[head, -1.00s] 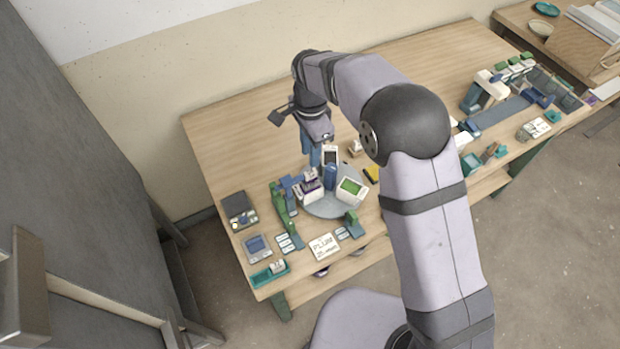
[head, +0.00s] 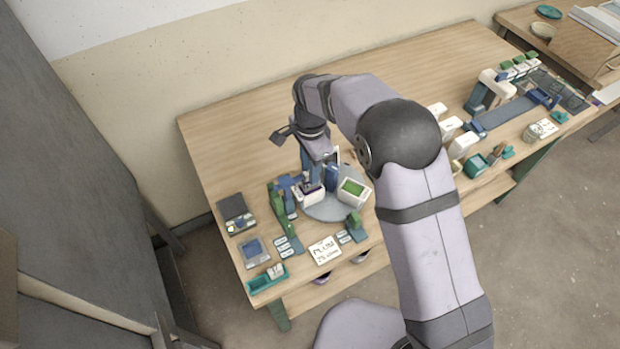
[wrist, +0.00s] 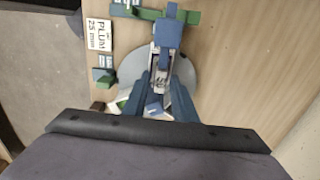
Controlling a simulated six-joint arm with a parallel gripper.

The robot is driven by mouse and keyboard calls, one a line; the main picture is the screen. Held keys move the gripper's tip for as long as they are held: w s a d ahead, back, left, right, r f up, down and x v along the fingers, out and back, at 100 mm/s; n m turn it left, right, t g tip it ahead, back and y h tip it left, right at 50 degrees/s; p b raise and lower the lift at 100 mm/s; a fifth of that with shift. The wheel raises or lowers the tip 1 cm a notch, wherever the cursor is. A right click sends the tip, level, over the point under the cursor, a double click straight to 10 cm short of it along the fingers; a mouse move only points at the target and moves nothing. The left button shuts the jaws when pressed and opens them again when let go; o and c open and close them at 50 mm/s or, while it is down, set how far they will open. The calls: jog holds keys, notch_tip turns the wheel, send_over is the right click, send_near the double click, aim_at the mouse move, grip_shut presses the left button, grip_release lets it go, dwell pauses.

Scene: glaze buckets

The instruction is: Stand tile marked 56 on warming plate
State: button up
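The warming plate appears to be the round grey disc (head: 325,212) near the left end of the bench. It also shows below my fingers in the wrist view (wrist: 192,62). My gripper (head: 318,177) is low over the far side of the disc. In the wrist view its blue fingers (wrist: 166,85) are apart, with a white marked piece (wrist: 160,70) seen between them. I cannot read a 56 anywhere.
A green stand (head: 279,208) with blue parts is left of the disc. A sign reading PLUM 25 mm (wrist: 98,34) lies near the front edge. A dark scale (head: 236,213) and a teal tray (head: 267,279) are further left. The back left of the bench is clear.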

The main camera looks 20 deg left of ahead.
grip_shut()
jog(key=shift+r, duration=0.15)
jog(key=shift+r+p, duration=2.95)
jog(key=shift+r, duration=0.7)
